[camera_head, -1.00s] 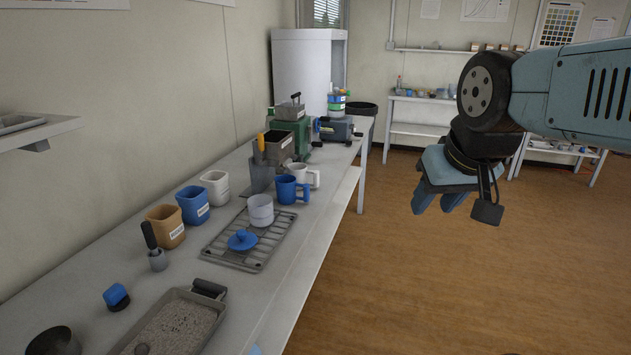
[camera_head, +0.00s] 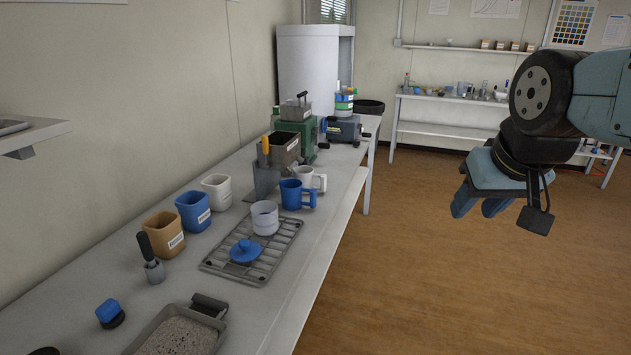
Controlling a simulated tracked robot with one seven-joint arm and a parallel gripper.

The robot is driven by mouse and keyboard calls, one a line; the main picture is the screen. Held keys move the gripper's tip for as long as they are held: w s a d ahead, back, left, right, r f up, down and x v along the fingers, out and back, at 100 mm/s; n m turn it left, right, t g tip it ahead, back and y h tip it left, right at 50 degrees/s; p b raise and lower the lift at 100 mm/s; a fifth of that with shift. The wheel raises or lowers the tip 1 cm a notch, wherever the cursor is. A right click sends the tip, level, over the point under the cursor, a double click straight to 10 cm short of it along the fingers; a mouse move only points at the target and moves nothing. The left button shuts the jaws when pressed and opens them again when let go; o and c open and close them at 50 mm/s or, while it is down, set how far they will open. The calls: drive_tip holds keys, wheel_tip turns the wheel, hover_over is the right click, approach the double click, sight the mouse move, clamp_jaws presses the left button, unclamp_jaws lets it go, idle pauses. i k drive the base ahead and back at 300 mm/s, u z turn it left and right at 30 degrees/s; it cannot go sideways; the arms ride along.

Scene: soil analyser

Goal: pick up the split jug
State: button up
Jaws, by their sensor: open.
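No jug is marked as the split jug, so I cannot tell for certain which it is. A blue mug-like jug (camera_head: 291,195) with a handle on its right stands on the long bench. A white handled jug (camera_head: 311,181) stands close behind it, partly hidden by the blue one. My gripper (camera_head: 479,206) hangs over open floor at the right, well clear of the bench. Its fingers are apart and nothing shows between them.
A wire rack (camera_head: 232,265) holds a white cup (camera_head: 264,219) and a blue lid (camera_head: 244,252). Tan (camera_head: 163,236), blue (camera_head: 193,212) and white (camera_head: 216,191) containers line the wall side. A metal hopper (camera_head: 285,149) stands behind the jugs. The floor (camera_head: 420,290) right of the bench is clear.

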sight(310, 181)
drive_tip(key=i, duration=0.85)
drive_tip(key=u, duration=0.05)
